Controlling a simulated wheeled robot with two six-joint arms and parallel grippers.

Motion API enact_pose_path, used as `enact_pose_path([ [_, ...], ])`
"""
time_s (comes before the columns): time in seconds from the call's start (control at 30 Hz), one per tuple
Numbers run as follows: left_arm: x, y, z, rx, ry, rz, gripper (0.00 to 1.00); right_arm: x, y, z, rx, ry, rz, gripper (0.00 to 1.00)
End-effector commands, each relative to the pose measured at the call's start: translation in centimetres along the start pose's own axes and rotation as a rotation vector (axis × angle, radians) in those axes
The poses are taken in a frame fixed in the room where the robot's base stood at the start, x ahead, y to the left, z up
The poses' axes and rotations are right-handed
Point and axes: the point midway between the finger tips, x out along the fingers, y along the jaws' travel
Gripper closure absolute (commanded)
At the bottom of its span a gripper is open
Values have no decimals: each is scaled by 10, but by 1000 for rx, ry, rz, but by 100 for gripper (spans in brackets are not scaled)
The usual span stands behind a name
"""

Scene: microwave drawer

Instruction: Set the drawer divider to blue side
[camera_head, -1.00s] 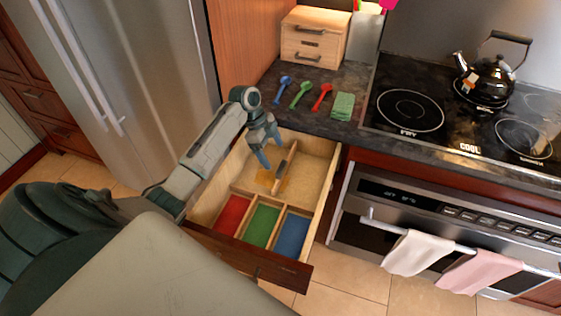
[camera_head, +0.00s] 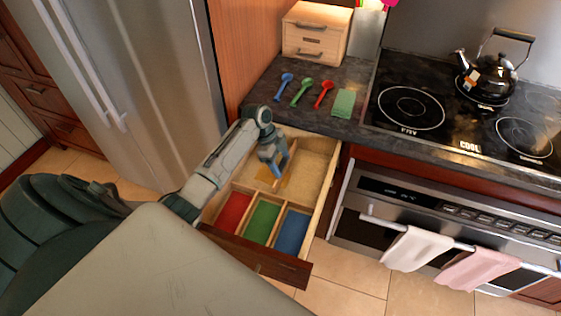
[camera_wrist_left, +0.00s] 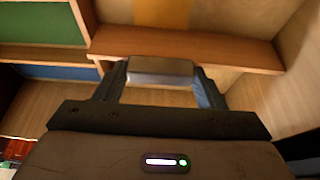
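The open wooden drawer (camera_head: 326,190) has red (camera_head: 234,212), green (camera_head: 263,222) and blue (camera_head: 293,231) front compartments. Behind them a thin wooden divider (camera_wrist_left: 245,52) runs front to back. In the wrist view its front end lies near the green–blue partition (camera_wrist_left: 45,53). A grey handle (camera_wrist_left: 160,70) sits on the divider. My left gripper (camera_head: 274,176) is down inside the drawer, its fingers apart with the handle between them. Whether the fingers touch the handle is unclear. In the head view the gripper hides much of the divider. My right gripper is out of view.
Blue, green and red spoons (camera_head: 302,92) and a green cloth (camera_head: 343,103) lie on the dark counter above the drawer. A wooden box (camera_head: 315,35) stands behind. The stove is right, the fridge (camera_head: 150,90) left.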

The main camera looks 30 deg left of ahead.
Motion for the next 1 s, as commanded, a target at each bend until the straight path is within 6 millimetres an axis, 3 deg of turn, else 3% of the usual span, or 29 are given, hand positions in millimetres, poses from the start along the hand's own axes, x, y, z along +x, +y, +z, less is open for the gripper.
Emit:
enact_pose_path([
  [0.03, 0, 0, 0, 0, 0, 0, 68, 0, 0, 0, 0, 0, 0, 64],
  [0.1, -1, 0, 0, 0, 0, 0, 78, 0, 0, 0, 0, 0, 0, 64],
  [0.23, 2, 0, -8, 1, 2, 0, 78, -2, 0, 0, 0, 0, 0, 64],
  [0.5, 26, 0, -70, 1, 7, 1, 78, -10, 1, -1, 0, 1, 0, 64],
  [0.63, 35, -1, -90, 0, 5, 0, 78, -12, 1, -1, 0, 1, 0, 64],
  [1.0, 39, -1, -98, 0, 5, -2, 78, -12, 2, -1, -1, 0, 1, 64],
])
